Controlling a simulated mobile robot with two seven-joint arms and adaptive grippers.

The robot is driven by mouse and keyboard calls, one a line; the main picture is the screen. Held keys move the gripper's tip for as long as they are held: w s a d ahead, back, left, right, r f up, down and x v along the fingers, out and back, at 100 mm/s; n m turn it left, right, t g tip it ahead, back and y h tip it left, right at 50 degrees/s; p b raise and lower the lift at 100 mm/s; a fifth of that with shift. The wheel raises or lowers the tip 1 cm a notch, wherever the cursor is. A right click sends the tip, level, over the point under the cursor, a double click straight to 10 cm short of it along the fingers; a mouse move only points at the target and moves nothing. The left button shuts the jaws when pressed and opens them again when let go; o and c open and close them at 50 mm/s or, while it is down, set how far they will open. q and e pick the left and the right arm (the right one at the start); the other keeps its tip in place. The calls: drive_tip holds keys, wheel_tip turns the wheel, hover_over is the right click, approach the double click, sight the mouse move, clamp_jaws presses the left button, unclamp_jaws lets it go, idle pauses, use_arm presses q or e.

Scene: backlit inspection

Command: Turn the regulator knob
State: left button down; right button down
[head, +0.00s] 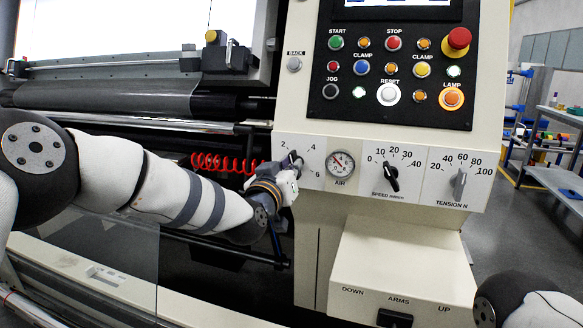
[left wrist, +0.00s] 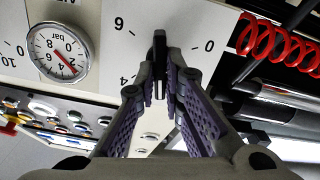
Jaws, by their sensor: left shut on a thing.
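The regulator knob (left wrist: 159,42) is a black lever-like knob on the pale panel, with a printed scale around it. In the left wrist view it stands between the fingertips of my left gripper (left wrist: 161,85), which is shut on it. In the head view my left gripper (head: 291,168) reaches the panel from the left and covers most of the knob and part of its scale. The round AIR gauge (head: 340,163), with a red needle, is just right of the knob; it also shows in the left wrist view (left wrist: 58,52). My right gripper is out of view.
The black SPEED knob (head: 391,178) and grey TENSION knob (head: 459,184) are farther right. Above are several buttons and a red emergency stop (head: 459,38). A red coiled hose (head: 222,163) hangs behind my left forearm. A boxy ledge (head: 402,262) juts out below.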

use_arm(q)
drive_tip(key=n+b, duration=0.1)
drive_tip(key=n, duration=0.6)
drive_tip(key=n+b, duration=0.2)
drive_tip(key=n, duration=0.5)
drive_tip(key=n+b, duration=0.1)
drive_tip(key=n, duration=0.6)
drive_tip(key=shift+f, duration=0.4)
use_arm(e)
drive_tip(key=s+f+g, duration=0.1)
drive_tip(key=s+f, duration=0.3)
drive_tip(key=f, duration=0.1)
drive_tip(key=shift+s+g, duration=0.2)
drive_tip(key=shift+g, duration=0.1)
use_arm(q)
drive_tip(key=shift+r+b, duration=0.1)
drive_tip(key=shift+b, duration=0.2)
drive_tip(key=c, duration=1.7)
unclamp_jaws()
